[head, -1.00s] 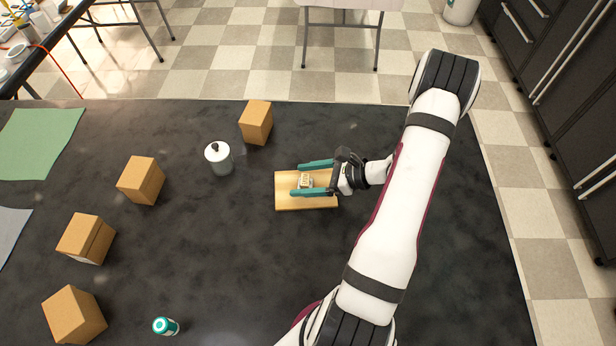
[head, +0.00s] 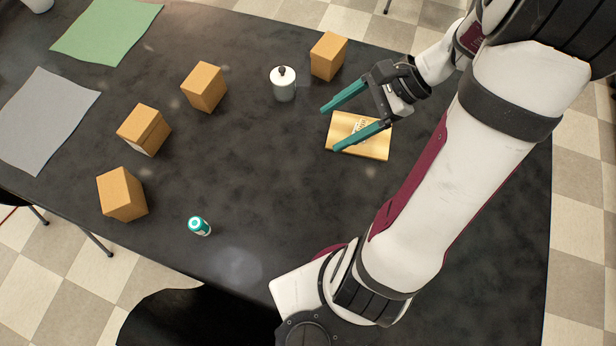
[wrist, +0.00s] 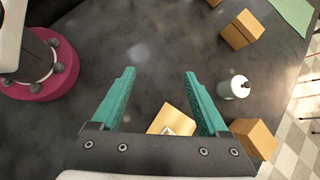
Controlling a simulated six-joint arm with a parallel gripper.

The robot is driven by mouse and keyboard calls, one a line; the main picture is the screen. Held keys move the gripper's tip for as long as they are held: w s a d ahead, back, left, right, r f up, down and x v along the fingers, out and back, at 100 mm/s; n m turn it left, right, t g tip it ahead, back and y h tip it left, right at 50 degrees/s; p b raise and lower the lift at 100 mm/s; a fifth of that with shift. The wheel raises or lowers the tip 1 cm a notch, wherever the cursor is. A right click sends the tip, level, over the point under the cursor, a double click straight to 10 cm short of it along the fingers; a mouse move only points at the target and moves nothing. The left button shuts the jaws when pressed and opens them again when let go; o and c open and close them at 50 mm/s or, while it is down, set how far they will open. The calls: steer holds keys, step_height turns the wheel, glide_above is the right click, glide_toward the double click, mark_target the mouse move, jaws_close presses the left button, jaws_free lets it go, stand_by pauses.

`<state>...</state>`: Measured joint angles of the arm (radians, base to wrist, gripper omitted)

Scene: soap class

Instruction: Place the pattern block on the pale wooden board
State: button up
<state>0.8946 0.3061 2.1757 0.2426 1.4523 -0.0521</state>
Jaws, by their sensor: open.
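The pale wooden board (head: 376,149) lies flat on the dark table in the head view. The small pattern block (head: 360,127) rests on the board, partly hidden behind a finger of my gripper. My gripper (head: 329,130) is open and empty, with its teal fingers apart; it appears raised above the board. In the wrist view, my gripper (wrist: 158,72) has nothing between its fingertips. The board (wrist: 174,117) shows beyond the palm there, with only a bit of the block (wrist: 168,131) visible at the palm's edge.
A white lidded jar (head: 284,88) and a cardboard box (head: 328,56) stand near the board. More boxes (head: 204,87) stand to the left. A small teal-and-white can (head: 199,226) is near the front. Green (head: 107,30) and grey (head: 45,120) sheets lie at left. The table's middle is clear.

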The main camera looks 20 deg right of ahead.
steer(key=s+a+r+n+g+h, duration=0.1)
steer(key=s+a+r+n+h, duration=0.1)
steer(key=s+a+n, duration=0.4)
steer(key=s+a+r+n+g+h, duration=0.2)
steer(key=s+a+n+h, duration=0.2)
steer(key=a+n, duration=0.3)
steer(key=shift+s+r+n+h, duration=0.3)
steer(key=shift+s+r, duration=0.05)
steer(key=shift+s, duration=0.5)
